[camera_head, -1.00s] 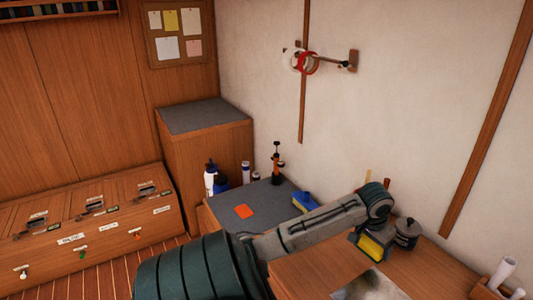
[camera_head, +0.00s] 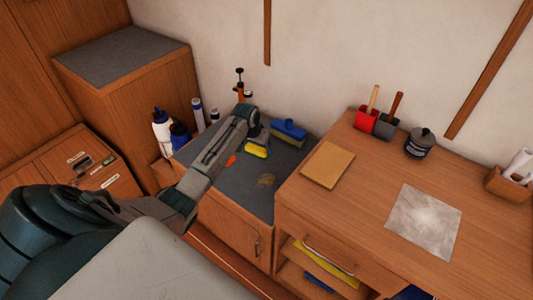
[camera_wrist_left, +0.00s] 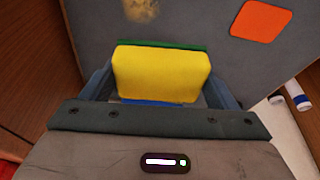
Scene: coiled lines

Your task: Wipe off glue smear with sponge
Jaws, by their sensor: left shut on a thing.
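My left gripper (camera_wrist_left: 160,80) is shut on a yellow sponge (camera_wrist_left: 162,72) with a green edge, seen close up in the left wrist view. In the head view the sponge (camera_head: 257,151) is below the gripper, over the dark grey countertop (camera_head: 215,205); I cannot tell whether it touches. A brownish glue smear (camera_head: 266,181) lies on the countertop, to the front right of the sponge. The smear also shows at the top of the left wrist view (camera_wrist_left: 141,9). My right gripper is not in view.
An orange square (camera_wrist_left: 261,20) lies on the countertop, partly hidden by my arm in the head view. A blue brush (camera_head: 289,130) is at the back. Bottles (camera_head: 162,132) stand at the left. A raised wooden bench (camera_head: 370,185) is to the right.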

